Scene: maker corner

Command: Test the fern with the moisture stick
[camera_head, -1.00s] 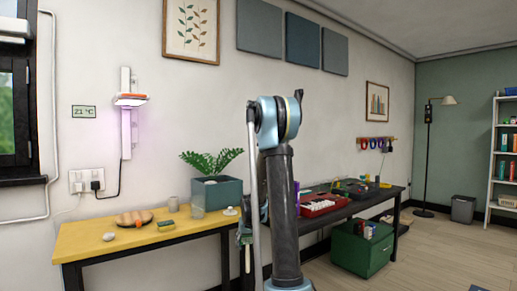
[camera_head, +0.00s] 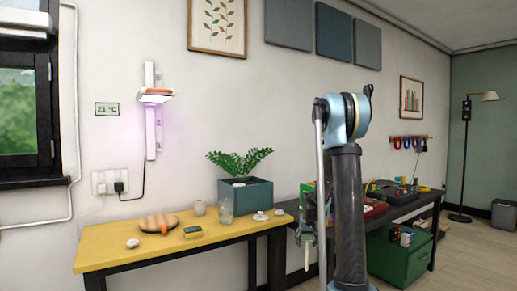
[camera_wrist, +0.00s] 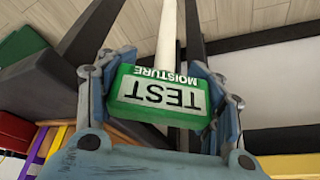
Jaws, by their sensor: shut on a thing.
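The fern (camera_head: 240,160) grows in a teal planter (camera_head: 258,197) on the right part of the yellow table. The moisture stick has a green head labelled "MOISTURE TEST" (camera_wrist: 158,98) and a pale shaft (camera_wrist: 167,38). My gripper (camera_wrist: 160,88) is shut on the green head, with a finger on each side. In the head view my gripper (camera_head: 306,238) is right of the planter, past the table's right end, and apart from it. The shaft (camera_head: 307,258) hangs down from it; its tip is hard to make out. The planter's soil is hidden.
A lit lamp (camera_head: 155,97) hangs above.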

